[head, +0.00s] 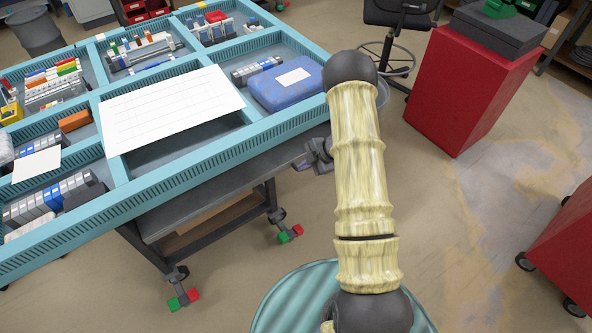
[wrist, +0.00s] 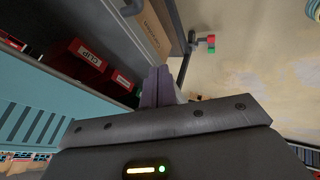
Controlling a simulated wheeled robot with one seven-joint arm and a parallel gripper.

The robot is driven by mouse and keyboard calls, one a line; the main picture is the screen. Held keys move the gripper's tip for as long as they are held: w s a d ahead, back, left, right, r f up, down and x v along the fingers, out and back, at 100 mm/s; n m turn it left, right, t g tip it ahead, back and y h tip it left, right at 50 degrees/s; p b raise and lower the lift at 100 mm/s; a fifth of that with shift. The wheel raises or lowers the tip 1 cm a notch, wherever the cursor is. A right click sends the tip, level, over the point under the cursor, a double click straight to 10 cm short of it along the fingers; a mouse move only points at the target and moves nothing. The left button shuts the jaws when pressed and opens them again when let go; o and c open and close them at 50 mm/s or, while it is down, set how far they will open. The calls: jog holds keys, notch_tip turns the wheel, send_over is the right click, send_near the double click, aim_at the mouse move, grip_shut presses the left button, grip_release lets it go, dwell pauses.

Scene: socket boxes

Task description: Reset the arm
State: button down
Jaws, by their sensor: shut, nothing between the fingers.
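My arm (head: 360,160) rises from my base and bends at a dark elbow at the top; the part beyond it is mostly hidden behind it. My gripper (head: 316,158) shows to the left of the arm, beside the near edge of the teal-framed cart. In the wrist view my gripper (wrist: 158,86) has its grey fingers together, with nothing between them. It is apart from the things on the cart.
The teal cart (head: 180,170) holds trays of parts, a white sheet (head: 170,105) and a blue case (head: 287,84). A red cabinet (head: 465,90) stands right. Red bins (wrist: 88,56) show in the wrist view.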

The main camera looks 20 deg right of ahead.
jog(key=shift+s+d+r, duration=0.15)
jog(key=shift+d+r, duration=0.05)
jog(key=shift+r, duration=0.05)
dwell(0.3)
notch_tip(320, 180, up, 18)
jog(key=m+t+h+p, duration=0.25)
jog(key=m+h, duration=0.25)
jog(key=m, duration=0.4)
jog(key=s+a+r+m+g+p, duration=0.1)
jog(key=s+r+m, duration=0.4)
jog(key=s, duration=0.6)
jog(key=s+a+r+m+g+h+p, duration=0.1)
jog(key=s+a+r+m+g, duration=0.2)
jog(key=s, duration=0.8)
notch_tip(320, 180, up, 3)
jog(key=a+m, duration=0.2)
jog(key=m, duration=0.1)
jog(key=shift+s+a+f, duration=0.2)
jog(key=shift+s+a, duration=0.1)
jog(key=shift+a, duration=0.1)
